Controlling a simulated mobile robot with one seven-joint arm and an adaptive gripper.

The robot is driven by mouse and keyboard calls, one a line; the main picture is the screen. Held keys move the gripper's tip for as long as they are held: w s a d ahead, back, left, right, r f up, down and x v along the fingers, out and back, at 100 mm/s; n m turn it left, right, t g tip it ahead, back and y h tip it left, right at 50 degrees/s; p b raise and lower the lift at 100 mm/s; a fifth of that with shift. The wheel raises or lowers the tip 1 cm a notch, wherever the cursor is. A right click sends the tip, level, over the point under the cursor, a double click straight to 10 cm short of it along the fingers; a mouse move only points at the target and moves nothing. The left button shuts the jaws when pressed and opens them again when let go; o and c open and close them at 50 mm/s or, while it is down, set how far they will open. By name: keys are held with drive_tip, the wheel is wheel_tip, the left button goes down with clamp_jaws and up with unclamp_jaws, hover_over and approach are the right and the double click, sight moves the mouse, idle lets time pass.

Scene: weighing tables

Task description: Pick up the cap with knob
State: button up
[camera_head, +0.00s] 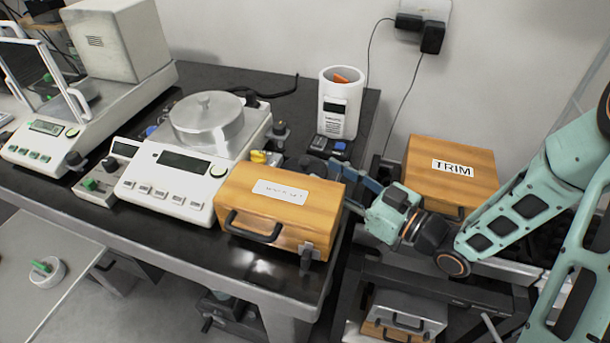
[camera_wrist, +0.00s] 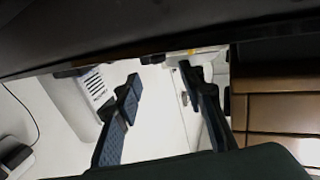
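The cap with knob (camera_head: 206,125) is a round silver-grey cover with a small knob on top. In the head view it sits upright on the white balance (camera_head: 140,192) at the middle of the table. My gripper (camera_head: 350,192) is well to the right of it, behind the right end of a wooden case, which partly hides the fingers. In the wrist view my gripper (camera_wrist: 159,78) shows two separated fingers with nothing between them. I cannot make out the cap in the wrist view.
A white container (camera_head: 340,120) stands behind my gripper. A case marked TRIM (camera_head: 470,188) is at the right. Another balance (camera_head: 50,135) is at the left. Small dark items lie near the white balance.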

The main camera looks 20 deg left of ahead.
sight(308, 164)
drive_tip(key=x, duration=0.7)
drive_tip(key=shift+w+a+f+b, duration=0.1)
drive_tip(key=shift+a+f+b, duration=0.2)
clamp_jaws()
